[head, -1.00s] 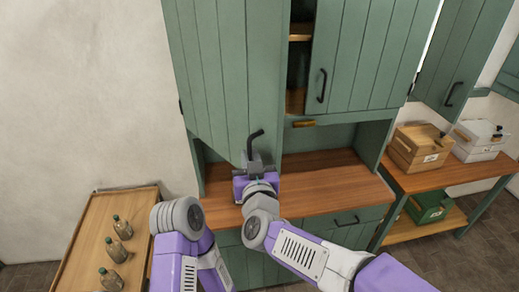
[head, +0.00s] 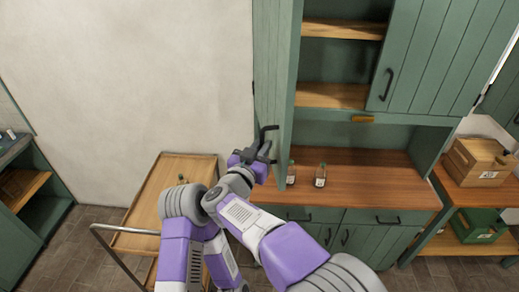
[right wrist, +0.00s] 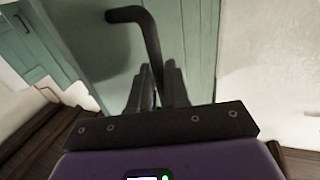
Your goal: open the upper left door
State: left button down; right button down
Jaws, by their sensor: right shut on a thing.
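The upper left door (head: 272,70) of the green cabinet stands swung well out and shows nearly edge-on, with open shelves (head: 340,30) visible to its right. Its dark bent handle (head: 268,128) is on the door's face near the lower edge. My right gripper (head: 262,150) is shut on this handle. In the right wrist view the fingers (right wrist: 156,88) close around the lower part of the handle (right wrist: 135,14), in front of the green door panel (right wrist: 192,45). My left arm shows low in the head view, but its gripper is not visible.
The upper right door (head: 440,60) covers the right part of the cabinet. Small bottles (head: 320,175) stand on the wooden counter (head: 375,190). A wooden-topped cart (head: 150,200) stands at left, close to my arms.

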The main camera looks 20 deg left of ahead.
jog(key=shift+w+d+r, duration=0.1)
jog(key=shift+w+r, duration=0.05)
jog(key=shift+r, duration=0.2)
jog(key=c, duration=1.5)
grip_release()
jog(key=shift+o, duration=1.2)
jog(key=shift+w+f, duration=0.15)
jog(key=shift+w+a+f, duration=0.15)
jog(key=shift+w+a, duration=0.05)
jog(key=shift+a, duration=0.05)
jog(key=shift+s, duration=0.4)
jog(key=s+b, duration=0.1)
jog(key=s, duration=0.5)
jog(key=shift+s+a+b, duration=0.3)
jog(key=shift+s+b, duration=0.1)
